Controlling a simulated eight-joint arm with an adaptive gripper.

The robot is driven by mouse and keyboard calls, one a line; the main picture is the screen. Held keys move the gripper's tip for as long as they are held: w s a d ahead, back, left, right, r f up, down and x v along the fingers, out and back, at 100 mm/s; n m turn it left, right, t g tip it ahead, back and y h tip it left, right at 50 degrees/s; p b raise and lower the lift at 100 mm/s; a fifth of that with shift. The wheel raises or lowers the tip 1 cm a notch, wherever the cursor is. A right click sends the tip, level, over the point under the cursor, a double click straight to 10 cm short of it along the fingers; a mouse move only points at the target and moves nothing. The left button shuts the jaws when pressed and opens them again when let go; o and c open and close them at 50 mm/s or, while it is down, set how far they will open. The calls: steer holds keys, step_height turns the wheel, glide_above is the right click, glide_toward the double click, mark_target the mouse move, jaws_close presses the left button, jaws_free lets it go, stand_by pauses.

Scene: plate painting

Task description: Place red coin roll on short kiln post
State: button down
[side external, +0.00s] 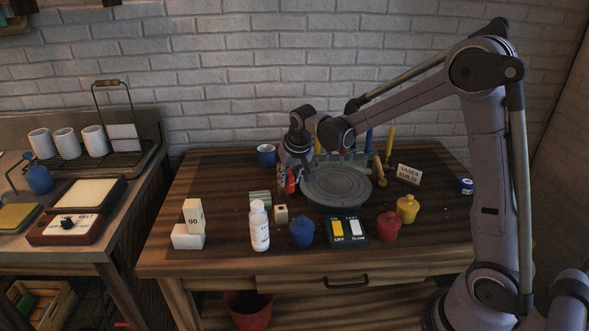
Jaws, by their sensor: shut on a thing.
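My gripper (286,172) points down at the left edge of the grey turntable, near the back middle of the table. A small red upright piece (291,181) shows at its fingers and looks like the red coin roll; the fingers are dark and partly hidden, and I cannot tell its height above the table. Pale blocks that may be kiln posts stand at the front left: a taller one marked 90 (194,216) and a low white one (187,237) by its foot. A small pale cube (281,214) sits nearer the gripper. I cannot tell which is the short kiln post.
The grey turntable (336,186) is right of the gripper. A white bottle (259,228), a blue pot (302,232), a switch box (349,230), and red (388,226) and yellow pots (407,208) line the front. A blue mug (266,155) stands behind. The table's left middle is clear.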

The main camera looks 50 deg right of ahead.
steer(key=shift+w+a+f, duration=0.8)
steer(key=shift+w+a, duration=0.05)
steer(key=shift+a, duration=0.2)
steer(key=shift+f, duration=2.05)
steer(key=shift+f, duration=0.1)
steer(key=c, duration=1.1)
jaws_free()
